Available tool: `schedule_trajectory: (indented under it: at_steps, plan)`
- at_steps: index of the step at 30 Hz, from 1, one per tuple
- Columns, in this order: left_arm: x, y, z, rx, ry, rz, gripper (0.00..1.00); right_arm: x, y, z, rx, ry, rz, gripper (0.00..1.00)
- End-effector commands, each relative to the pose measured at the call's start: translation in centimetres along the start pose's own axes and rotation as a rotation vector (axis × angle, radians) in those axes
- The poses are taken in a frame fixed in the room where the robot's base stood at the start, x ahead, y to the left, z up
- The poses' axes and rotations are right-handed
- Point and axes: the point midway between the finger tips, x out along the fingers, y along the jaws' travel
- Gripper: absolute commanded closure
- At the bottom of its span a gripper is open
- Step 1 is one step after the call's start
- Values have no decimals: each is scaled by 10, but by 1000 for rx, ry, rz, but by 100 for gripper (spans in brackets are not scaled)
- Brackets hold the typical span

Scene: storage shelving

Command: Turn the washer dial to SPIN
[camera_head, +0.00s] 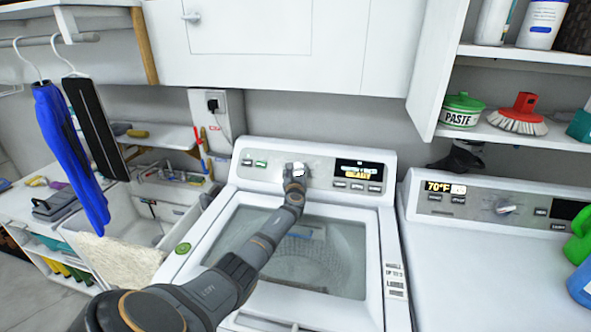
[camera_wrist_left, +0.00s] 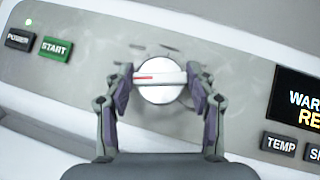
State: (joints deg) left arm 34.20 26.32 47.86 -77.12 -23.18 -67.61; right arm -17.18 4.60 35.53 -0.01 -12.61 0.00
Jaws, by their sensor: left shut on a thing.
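The washer (camera_head: 386,225) is white, with a control panel across its back. Its dial (camera_wrist_left: 160,94) is a round pale knob with a raised bar and a red mark at the bar's left end; the bar lies nearly level in the left wrist view. My left gripper (camera_wrist_left: 160,80) is shut on the dial, one finger on each side of the bar. In the head view the left gripper (camera_head: 295,172) reaches the panel and mostly covers the dial. The marks around the dial are too blurred to read. My right gripper is not in view.
The green START button (camera_wrist_left: 56,49) and POWER button (camera_wrist_left: 18,39) are left of the dial; a lit display (camera_wrist_left: 298,103) and TEMP button (camera_wrist_left: 279,144) are right. A dryer (camera_head: 500,235) stands to the right. Shelves (camera_head: 525,55) hang above it. A sink (camera_head: 125,225) is left.

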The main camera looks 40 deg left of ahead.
Motion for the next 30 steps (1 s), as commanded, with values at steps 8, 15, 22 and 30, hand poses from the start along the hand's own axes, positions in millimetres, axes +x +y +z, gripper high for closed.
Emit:
schedule_trajectory:
  at_steps: [8, 15, 22, 30]
  plan:
    - [0, -2, -1, -120, 1, 107, 76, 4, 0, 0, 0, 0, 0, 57]
    - [0, -1, -1, -168, 0, 154, 76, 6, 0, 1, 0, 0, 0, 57]
    - [0, -2, -1, -180, 1, 164, 76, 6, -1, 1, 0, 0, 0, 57]
    - [0, -2, -1, -180, 1, 164, 43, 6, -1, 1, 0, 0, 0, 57]
